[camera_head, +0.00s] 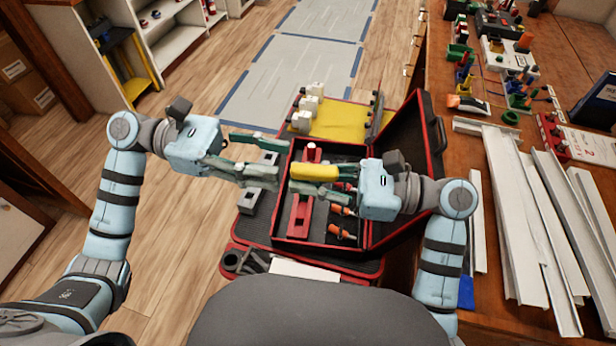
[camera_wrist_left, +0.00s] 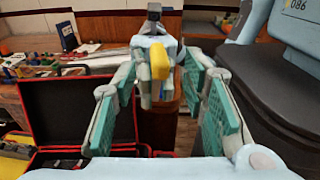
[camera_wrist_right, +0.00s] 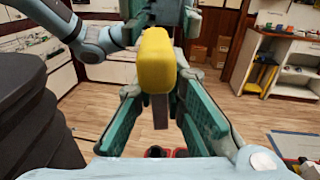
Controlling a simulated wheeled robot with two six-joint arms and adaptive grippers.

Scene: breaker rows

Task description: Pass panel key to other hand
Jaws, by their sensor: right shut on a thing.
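The panel key (camera_head: 315,172) has a thick yellow handle. My right gripper (camera_head: 303,176) is shut on it above the red-edged case. In the right wrist view, the yellow handle (camera_wrist_right: 156,62) is at centre and a dark shaft shows below it. My left gripper (camera_head: 274,164) comes in from the left with its fingers spread and empty, facing the key. In the left wrist view, the yellow handle (camera_wrist_left: 159,62) stands ahead, in line with the gap between my left fingers (camera_wrist_left: 163,105). I cannot tell whether any left finger touches it.
The open black case (camera_head: 277,225) with red edges holds a red part and several orange-handled tools below the grippers. Its lid (camera_head: 418,150) stands up on the right. A yellow mat (camera_head: 345,120) lies behind. The wooden bench (camera_head: 470,160) on the right carries white trunking (camera_head: 510,215).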

